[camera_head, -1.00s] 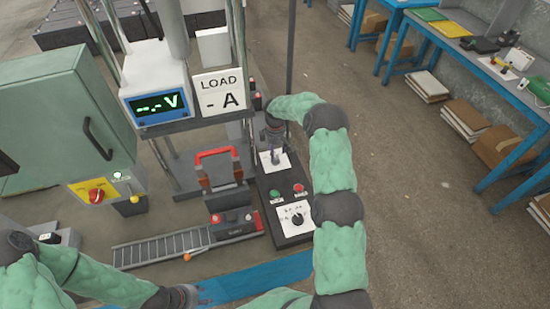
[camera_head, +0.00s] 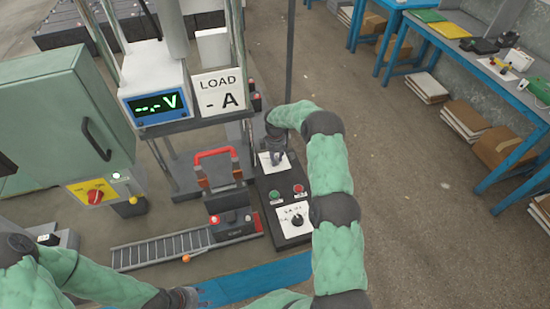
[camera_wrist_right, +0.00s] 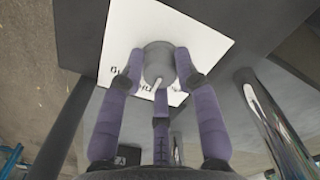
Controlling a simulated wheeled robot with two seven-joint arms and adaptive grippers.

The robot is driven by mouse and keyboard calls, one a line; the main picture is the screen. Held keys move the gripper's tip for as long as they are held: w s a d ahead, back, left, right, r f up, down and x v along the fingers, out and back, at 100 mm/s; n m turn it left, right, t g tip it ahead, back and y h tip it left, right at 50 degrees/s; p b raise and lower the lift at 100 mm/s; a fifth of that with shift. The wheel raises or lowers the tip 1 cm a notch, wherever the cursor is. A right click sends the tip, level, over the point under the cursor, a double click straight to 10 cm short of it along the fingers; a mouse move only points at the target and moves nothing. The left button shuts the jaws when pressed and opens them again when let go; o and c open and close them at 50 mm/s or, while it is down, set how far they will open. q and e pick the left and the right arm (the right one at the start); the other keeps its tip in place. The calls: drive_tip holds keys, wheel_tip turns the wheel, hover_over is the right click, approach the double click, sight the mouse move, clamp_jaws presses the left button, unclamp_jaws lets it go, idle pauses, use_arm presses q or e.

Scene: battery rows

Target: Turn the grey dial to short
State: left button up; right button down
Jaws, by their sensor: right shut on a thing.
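The grey dial (camera_wrist_right: 158,60) is a round knob with a pale pointer bar on a white label plate (camera_wrist_right: 192,38) in the right wrist view. The pointer points down in that view, slightly left. The label's lettering is partly covered and I cannot read it. My right gripper (camera_wrist_right: 158,72) has its purple fingers closed around the dial's sides.
The control box (camera_head: 268,188) also carries a green button (camera_head: 275,195), a red button (camera_head: 298,189) and a black dial (camera_head: 298,219). A red-handled unit (camera_head: 215,170) stands left of it. Meter displays (camera_head: 160,105) and a green cabinet (camera_head: 70,125) are further left.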

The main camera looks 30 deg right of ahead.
drive_tip(key=shift+n, duration=0.4)
drive_tip(key=n, duration=0.2)
drive_tip(key=shift+w+n+b, duration=0.1)
drive_tip(key=shift+n+b, duration=0.25)
drive_tip(key=shift+n, duration=0.05)
drive_tip(key=n, duration=0.5)
drive_tip(key=shift+a, duration=0.1)
drive_tip(key=shift+n, duration=0.3)
drive_tip(key=c, duration=0.9)
unclamp_jaws()
drive_tip(key=shift+r, duration=0.1)
